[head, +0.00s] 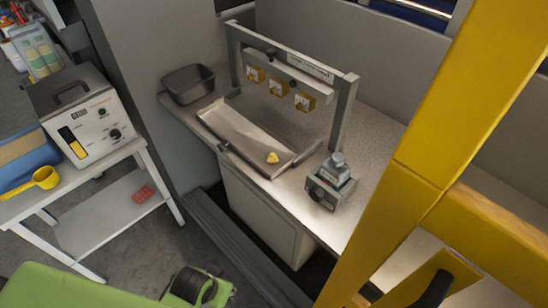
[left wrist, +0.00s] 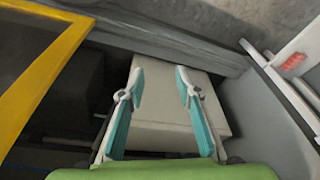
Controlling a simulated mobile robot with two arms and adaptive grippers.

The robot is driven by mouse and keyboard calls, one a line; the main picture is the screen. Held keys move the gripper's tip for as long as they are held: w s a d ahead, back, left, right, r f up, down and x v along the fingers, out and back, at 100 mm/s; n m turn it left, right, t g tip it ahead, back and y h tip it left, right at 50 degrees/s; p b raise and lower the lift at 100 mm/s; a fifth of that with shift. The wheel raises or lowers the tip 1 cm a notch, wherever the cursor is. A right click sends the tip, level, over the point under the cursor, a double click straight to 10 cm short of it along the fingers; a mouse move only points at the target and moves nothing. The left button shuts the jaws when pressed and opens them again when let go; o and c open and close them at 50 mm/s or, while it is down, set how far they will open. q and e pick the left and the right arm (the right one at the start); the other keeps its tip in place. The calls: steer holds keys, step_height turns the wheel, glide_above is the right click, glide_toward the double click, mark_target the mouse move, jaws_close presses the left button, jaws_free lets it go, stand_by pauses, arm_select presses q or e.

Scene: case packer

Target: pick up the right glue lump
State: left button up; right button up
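One small yellow glue lump (head: 272,157) lies near the front right end of the shallow metal tray (head: 240,133) on the bench. I see no second lump on the tray. In the left wrist view my left gripper (left wrist: 159,73) is open, its two teal-padded fingers apart with nothing between them. A pale cabinet (left wrist: 178,115) shows beyond the fingers, and no lump shows in that view. My left gripper's fingers are not visible in the head view. My right gripper is in neither view.
A metal gantry (head: 285,70) with several yellow-labelled blocks stands over the tray. A dark bin (head: 188,85) sits at its left, a grey device (head: 331,182) at its right. A yellow frame (head: 420,150) crosses the right side. A white side table (head: 120,158) stands left.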

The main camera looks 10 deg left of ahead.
arm_select(q)
steer(key=w+r+t, duration=0.2)
steer(key=w+r, duration=0.2)
steer(key=r, duration=0.7)
steer(key=n+t, duration=0.1)
steer(key=t, duration=0.8)
glide_toward(272, 157)
steer(key=shift+g+h, duration=0.3)
steer(key=shift+h, duration=0.1)
steer(key=x, duration=0.2)
steer(key=p+x, duration=0.1)
steer(key=x, duration=0.2)
steer(key=shift+w+r, duration=0.1)
steer(key=shift+w, duration=0.3)
steer(key=shift+w+p, duration=0.35)
steer(key=shift+p, duration=0.1)
steer(key=shift+p+x, duration=0.55)
steer(key=shift+x, duration=1.75)
steer(key=shift+a, duration=0.15)
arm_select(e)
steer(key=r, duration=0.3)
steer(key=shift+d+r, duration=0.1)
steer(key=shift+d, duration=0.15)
arm_select(q)
steer(key=shift+s, duration=0.1)
steer(key=c, duration=0.5)
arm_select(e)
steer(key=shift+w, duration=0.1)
